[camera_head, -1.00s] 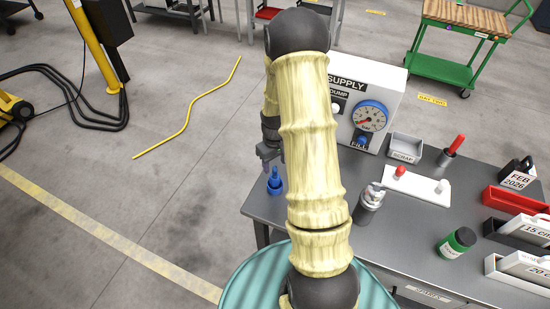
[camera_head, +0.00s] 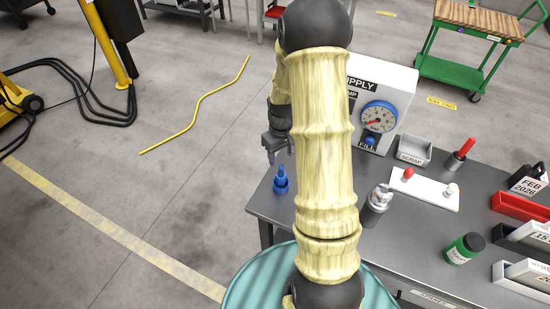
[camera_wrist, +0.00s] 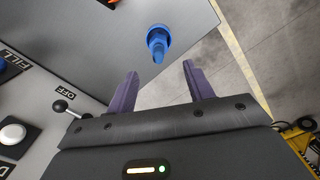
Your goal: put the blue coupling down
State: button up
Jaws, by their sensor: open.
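The blue coupling (camera_head: 281,180) stands upright on the grey table near its left edge, apart from my gripper. It also shows in the wrist view (camera_wrist: 157,42), beyond the fingertips and near the table edge. My gripper (camera_head: 276,155) is above and slightly left of the coupling in the head view. In the wrist view my gripper (camera_wrist: 160,72) has its two purple fingers spread apart with nothing between them. My arm hides part of the table in the head view.
The supply box with a gauge (camera_head: 379,118) stands at the table's back. A metal fitting (camera_head: 378,200), a scrap tray (camera_head: 413,151), a white plate with knobs (camera_head: 424,188) and a green bottle (camera_head: 464,249) are to the right.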

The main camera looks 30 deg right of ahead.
jog(key=s+a+r+m+t, duration=0.1)
jog(key=s+a+r+t, duration=0.1)
jog(key=s+a+r, duration=1)
jog(key=shift+s+a+r+t, duration=0.2)
jog(key=shift+a+r+t, duration=0.1)
jog(key=shift+a+r, duration=0.3)
jog(key=shift+w+f, duration=0.1)
jog(key=shift+f, duration=0.15)
jog(key=shift+f+b, duration=0.5)
jog(key=shift+b, duration=0.15)
